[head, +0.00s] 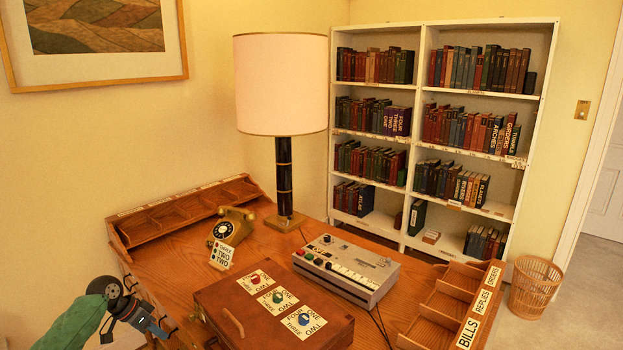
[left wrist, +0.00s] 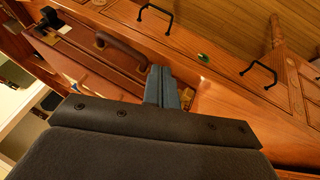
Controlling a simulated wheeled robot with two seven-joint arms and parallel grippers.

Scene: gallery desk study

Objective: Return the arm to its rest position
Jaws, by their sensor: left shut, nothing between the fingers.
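My left arm comes in at the lower left of the head view, with a green sleeve-like section. My left gripper (head: 168,334) is at the front left of the desk, to the left of the wooden case. It is shut and empty. In the left wrist view the gripper's two fingers (left wrist: 162,82) lie together with nothing between them. My right gripper does not show in either view.
The desk (head: 165,268) holds a wooden case (head: 228,312) with three dials, a keyed machine (head: 345,270), a telephone (head: 230,226) and a lamp (head: 282,90). Letter trays (head: 455,305) stand at right. Drawers with black handles (left wrist: 258,70) show close to the gripper.

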